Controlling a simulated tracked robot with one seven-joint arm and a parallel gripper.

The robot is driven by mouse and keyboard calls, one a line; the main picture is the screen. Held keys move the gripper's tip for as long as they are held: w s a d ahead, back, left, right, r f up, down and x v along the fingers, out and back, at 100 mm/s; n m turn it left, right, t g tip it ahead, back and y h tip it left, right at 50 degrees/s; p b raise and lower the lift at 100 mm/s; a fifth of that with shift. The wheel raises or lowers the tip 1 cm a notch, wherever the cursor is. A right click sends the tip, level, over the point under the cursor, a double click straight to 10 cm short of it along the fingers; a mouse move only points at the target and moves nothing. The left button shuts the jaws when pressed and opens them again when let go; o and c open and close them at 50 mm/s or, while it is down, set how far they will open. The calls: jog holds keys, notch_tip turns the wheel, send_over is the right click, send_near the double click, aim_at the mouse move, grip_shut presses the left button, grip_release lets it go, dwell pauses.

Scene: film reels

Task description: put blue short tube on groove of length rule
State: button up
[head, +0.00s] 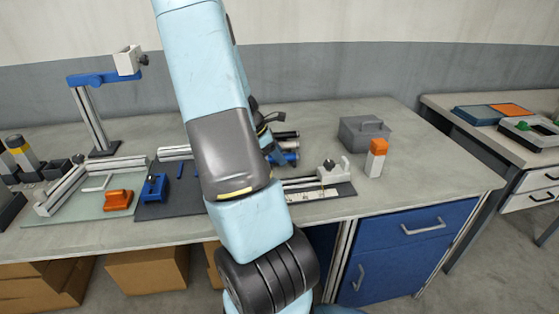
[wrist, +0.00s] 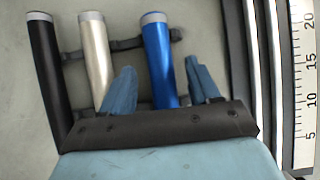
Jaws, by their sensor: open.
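The blue tube (wrist: 160,60) lies on a dark rack in the wrist view, its lower end hidden behind my gripper. It also shows in the head view (head: 288,158), partly behind my arm. My gripper (wrist: 162,85) is open, with one blue finger on each side of the blue tube. The left finger is between the blue tube and a silver tube (wrist: 96,55). The length rule (wrist: 305,95) runs along the right edge of the wrist view, beside long rails. In the head view the rule (head: 318,194) lies near the bench's front edge, partly hidden by my arm.
A black tube (wrist: 48,65) lies left of the silver one. An orange-topped white block (head: 376,158) and a grey case (head: 366,134) stand on the right of the bench. A blue clamp (head: 154,187) and an orange part (head: 118,200) lie left of my arm.

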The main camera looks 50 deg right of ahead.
jog(key=shift+s+d+f, duration=0.15)
jog(key=shift+f, duration=0.15)
grip_shut()
dwell(0.5)
